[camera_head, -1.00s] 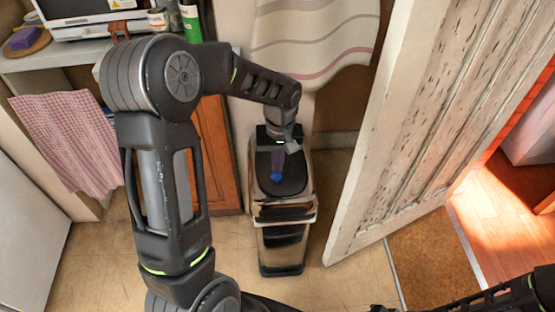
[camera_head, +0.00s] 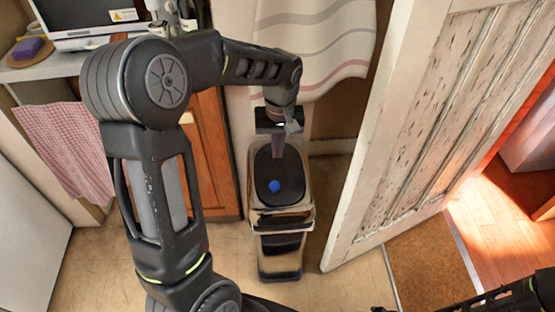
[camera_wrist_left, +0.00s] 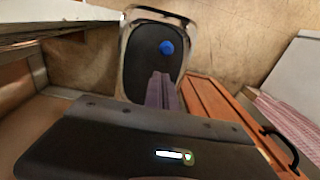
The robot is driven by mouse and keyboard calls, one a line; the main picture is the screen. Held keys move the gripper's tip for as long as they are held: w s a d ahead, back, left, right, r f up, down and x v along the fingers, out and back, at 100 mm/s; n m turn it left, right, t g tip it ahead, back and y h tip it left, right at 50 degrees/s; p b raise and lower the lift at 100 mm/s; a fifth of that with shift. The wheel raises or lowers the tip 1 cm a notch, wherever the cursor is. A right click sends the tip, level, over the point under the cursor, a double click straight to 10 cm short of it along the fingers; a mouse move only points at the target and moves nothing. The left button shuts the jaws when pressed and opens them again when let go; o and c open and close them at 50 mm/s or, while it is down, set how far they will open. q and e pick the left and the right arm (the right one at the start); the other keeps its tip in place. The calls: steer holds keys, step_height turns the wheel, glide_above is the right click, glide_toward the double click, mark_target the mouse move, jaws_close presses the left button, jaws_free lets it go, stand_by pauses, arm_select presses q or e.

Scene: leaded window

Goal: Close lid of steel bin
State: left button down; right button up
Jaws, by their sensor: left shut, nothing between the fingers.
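The steel bin (camera_head: 266,217) stands on the floor between the wooden cabinet and the door. Its black oval lid (camera_head: 292,172) lies roughly level on top within a shiny rim; a small gap cannot be ruled out. A blue round spot (camera_head: 274,186) marks the lid's near part. My left gripper (camera_head: 278,154) is shut and empty, pointing down over the lid's far part. The left wrist view also shows the lid (camera_wrist_left: 146,46) and the blue spot (camera_wrist_left: 167,47), with the shut fingers (camera_wrist_left: 161,78) just short of the spot. Whether they touch the lid is unclear.
The white peeling door (camera_head: 400,150) stands open right of the bin. A striped curtain (camera_head: 315,40) hangs behind it. The wooden cabinet (camera_head: 212,150) is close on the left, with a checked towel (camera_head: 65,145). Floor (camera_head: 110,265) in front is clear.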

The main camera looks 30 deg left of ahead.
arm_select(q)
step_height(320, 180, up, 5)
steer(key=shift+d+f, duration=0.1)
steer(key=shift+d, duration=0.05)
stand_by(0.5)
steer(key=w+d+f+m+t+h, duration=0.2)
steer(key=w+d+f+m+t, duration=0.2)
steer(key=w+d+f, duration=0.3)
steer(key=s+d+f+m+h+p, duration=0.1)
steer(key=s+d+f+p, duration=0.25)
steer(key=d+f, duration=0.5)
steer(key=s+d+f+g, duration=0.1)
steer(key=s+d+f, duration=0.2)
steer(key=s, duration=0.4)
steer(key=s+d+f+g+h+p, duration=0.1)
steer(key=s+d+f, duration=0.2)
steer(key=s, duration=0.5)
steer(key=s+d+f+g+p, duration=0.1)
steer(key=s+d+f, duration=0.2)
steer(key=s, duration=0.5)
steer(key=shift+f+m+h, duration=0.3)
steer(key=shift+f, duration=0.55)
